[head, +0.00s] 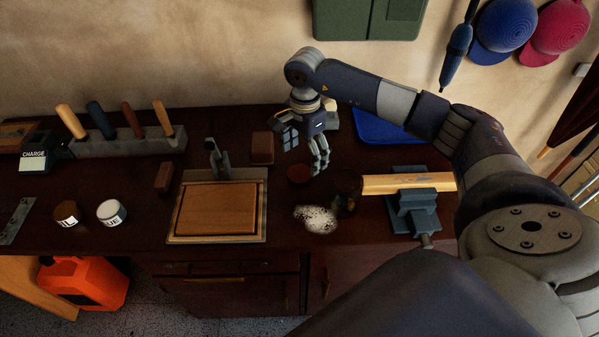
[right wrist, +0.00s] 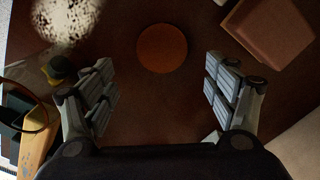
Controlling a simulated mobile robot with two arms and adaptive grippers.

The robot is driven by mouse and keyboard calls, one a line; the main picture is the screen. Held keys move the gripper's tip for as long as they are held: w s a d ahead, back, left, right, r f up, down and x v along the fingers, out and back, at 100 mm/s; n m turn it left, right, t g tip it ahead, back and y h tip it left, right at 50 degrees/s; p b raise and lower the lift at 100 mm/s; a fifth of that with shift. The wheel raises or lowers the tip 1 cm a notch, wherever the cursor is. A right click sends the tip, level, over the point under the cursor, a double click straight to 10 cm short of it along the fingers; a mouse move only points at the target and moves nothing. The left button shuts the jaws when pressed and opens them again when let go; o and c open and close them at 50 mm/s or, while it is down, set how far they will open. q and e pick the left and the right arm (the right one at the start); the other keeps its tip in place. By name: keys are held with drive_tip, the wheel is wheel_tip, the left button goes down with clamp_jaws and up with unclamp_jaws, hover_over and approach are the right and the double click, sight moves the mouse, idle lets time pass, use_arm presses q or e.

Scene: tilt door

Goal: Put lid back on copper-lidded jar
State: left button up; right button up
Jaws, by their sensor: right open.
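A round flat copper-brown lid (head: 298,173) lies on the dark bench and shows whole in the right wrist view (right wrist: 162,48). My right gripper (head: 318,166) is above the bench close to the lid. Its fingers (right wrist: 163,90) are spread and empty, with the lid beyond the gap between them. A dark glass jar (head: 347,188) stands right of the lid, by the end of a wooden bar. What seems to be its rim shows at the left of the right wrist view (right wrist: 28,108). My left gripper is not in view.
A pale speckled patch (head: 316,219) lies in front of the lid. A blue vise (head: 413,205) holds the wooden bar (head: 400,183). A brown block (head: 262,148) stands behind left. A wooden board (head: 217,209) and two labelled jars (head: 111,212) are farther left.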

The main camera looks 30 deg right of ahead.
sight(300, 173)
drive_tip(key=shift+w+a+f+p, duration=0.1)
drive_tip(key=shift+a+f+p, duration=0.15)
drive_tip(key=shift+f, duration=0.45)
drive_tip(key=shift+s+a+f+p, duration=0.1)
drive_tip(key=shift+f+p, duration=0.1)
drive_tip(key=shift+f, duration=0.45)
drive_tip(key=shift+w+a+f+p, duration=0.1)
drive_tip(key=shift+a+f+p, duration=0.15)
drive_tip(key=shift+f, duration=1.05)
drive_tip(key=shift+c, duration=0.5)
drive_tip(key=c, duration=0.6)
